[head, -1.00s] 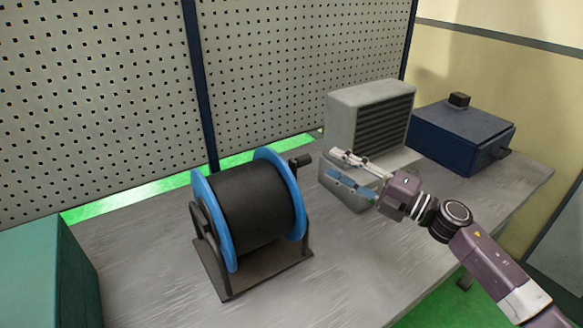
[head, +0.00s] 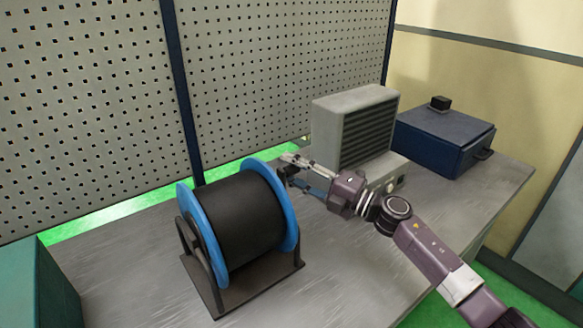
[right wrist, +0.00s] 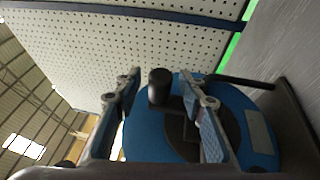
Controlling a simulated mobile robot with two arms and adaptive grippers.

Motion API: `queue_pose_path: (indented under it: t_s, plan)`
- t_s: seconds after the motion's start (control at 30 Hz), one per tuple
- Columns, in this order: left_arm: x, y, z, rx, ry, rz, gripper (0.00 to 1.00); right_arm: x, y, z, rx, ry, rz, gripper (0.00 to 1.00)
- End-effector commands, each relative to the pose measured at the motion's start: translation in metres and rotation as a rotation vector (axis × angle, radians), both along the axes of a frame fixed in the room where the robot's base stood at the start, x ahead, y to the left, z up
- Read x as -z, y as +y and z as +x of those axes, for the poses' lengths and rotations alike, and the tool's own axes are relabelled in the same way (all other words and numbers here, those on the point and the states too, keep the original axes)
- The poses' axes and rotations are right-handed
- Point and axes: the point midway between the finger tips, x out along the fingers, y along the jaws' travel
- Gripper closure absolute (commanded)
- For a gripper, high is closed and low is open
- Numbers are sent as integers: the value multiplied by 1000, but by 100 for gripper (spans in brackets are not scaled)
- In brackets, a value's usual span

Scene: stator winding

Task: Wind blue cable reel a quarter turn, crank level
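The cable reel (head: 238,222) has a black drum between two blue flanges and sits on a dark stand on the workbench. In the right wrist view its blue flange (right wrist: 142,130) faces me, with the black crank knob (right wrist: 160,84) sticking out toward the camera and a dark crank arm behind it. My right gripper (head: 288,168) is at the reel's right side, by the crank. In the right wrist view its two fingers (right wrist: 160,92) are apart, one on each side of the knob, with gaps visible. In the head view the gripper mostly hides the knob. My left gripper is not in view.
A grey louvred unit (head: 350,125) stands behind my right gripper. A dark blue box (head: 445,137) is farther right. A green box (head: 38,288) is at the lower left. A perforated panel (head: 90,110) stands behind the bench. The bench front (head: 350,270) is clear.

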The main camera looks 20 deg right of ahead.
Motion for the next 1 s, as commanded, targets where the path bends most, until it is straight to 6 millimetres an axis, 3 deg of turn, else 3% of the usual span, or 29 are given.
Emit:
queue_pose_path:
  t_s: [0.2,0.53,1.0]
  plan:
    - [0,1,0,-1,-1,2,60,1,0,0,0,1,-1,63]
    - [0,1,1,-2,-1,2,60,1,0,0,0,1,-1,99]
    - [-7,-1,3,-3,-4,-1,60,-1,-3,4,-1,19,-8,100]
